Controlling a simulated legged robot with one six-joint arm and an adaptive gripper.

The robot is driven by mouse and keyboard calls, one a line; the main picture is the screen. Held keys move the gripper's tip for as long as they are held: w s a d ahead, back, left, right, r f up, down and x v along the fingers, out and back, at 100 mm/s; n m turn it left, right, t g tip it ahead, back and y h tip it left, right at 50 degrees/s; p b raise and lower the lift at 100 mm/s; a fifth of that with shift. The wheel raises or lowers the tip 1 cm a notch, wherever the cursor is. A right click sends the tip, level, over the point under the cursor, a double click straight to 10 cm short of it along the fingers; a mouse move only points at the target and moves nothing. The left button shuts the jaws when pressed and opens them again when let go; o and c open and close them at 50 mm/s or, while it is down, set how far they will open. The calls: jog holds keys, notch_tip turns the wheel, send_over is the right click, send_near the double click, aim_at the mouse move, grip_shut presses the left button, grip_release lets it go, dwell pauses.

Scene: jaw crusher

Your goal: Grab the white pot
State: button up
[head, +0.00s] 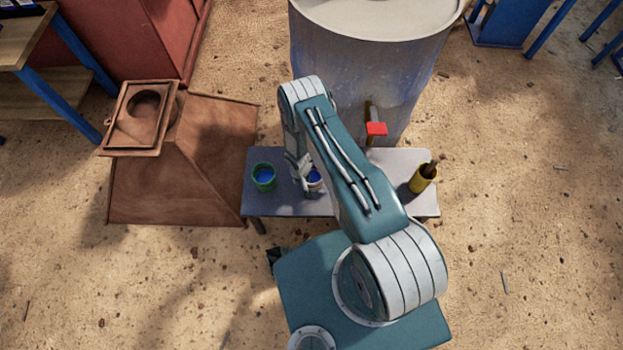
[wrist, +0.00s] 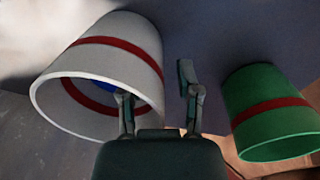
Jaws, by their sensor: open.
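The white pot (head: 315,185) stands on the small grey table, partly hidden behind my arm. In the wrist view the white pot (wrist: 120,42) has a red band, and something blue shows inside it. My gripper (wrist: 158,90) is open at its rim. The left finger appears to reach into the pot's mouth and its tip is hidden there. The right finger is outside, in the gap beside the pot. The pot's wall lies between the fingers. In the head view my gripper (head: 304,182) is at the pot's left side.
A green pot (head: 264,177) with blue contents stands left of the white pot; it also shows in the wrist view (wrist: 265,100). A yellow pot (head: 422,179) stands at the right of the table (head: 285,207). A large tank (head: 370,75) with a red-handled tap (head: 376,129) stands behind.

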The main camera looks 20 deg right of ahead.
grip_shut()
dwell(0.4)
